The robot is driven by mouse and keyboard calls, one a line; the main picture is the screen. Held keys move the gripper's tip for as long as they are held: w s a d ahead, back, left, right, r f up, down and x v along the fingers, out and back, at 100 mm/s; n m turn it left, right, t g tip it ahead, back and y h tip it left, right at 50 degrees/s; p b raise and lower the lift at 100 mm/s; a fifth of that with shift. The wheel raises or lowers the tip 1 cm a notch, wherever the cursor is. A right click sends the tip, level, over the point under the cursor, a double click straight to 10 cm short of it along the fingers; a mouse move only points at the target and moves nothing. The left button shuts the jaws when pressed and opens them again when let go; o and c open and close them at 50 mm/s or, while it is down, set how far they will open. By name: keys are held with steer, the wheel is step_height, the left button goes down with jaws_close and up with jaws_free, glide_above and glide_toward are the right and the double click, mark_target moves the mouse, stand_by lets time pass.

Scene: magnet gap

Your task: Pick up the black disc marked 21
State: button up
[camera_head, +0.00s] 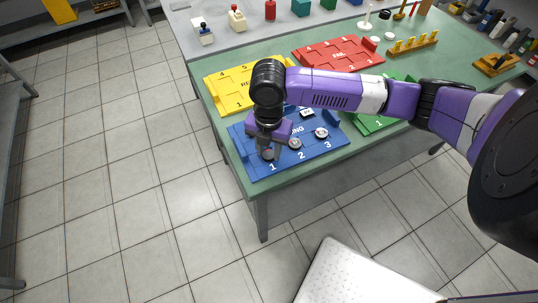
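My gripper (269,152) points down over the front left of the blue tray (257,172), above the place numbered 1. A dark disc (268,154) shows at the fingertips. I cannot read any marking on it, nor tell whether the fingers touch it. A grey disc (295,143) sits by number 2 and a lighter disc (321,132) sits by number 3. A small white and black piece (306,113) lies in the back row. My wrist hides the back left of the blue tray.
A yellow tray (226,104), a red tray (312,53) and a partly hidden green tray (367,125) share the green table (228,124). A yellow peg rack (413,45) stands at the back right. A white perforated surface (350,275) is in front.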

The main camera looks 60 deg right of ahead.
steer(key=shift+r+p, duration=2.05)
steer(key=shift+r, duration=0.5)
jaws_close()
steer(key=shift+f, duration=0.1)
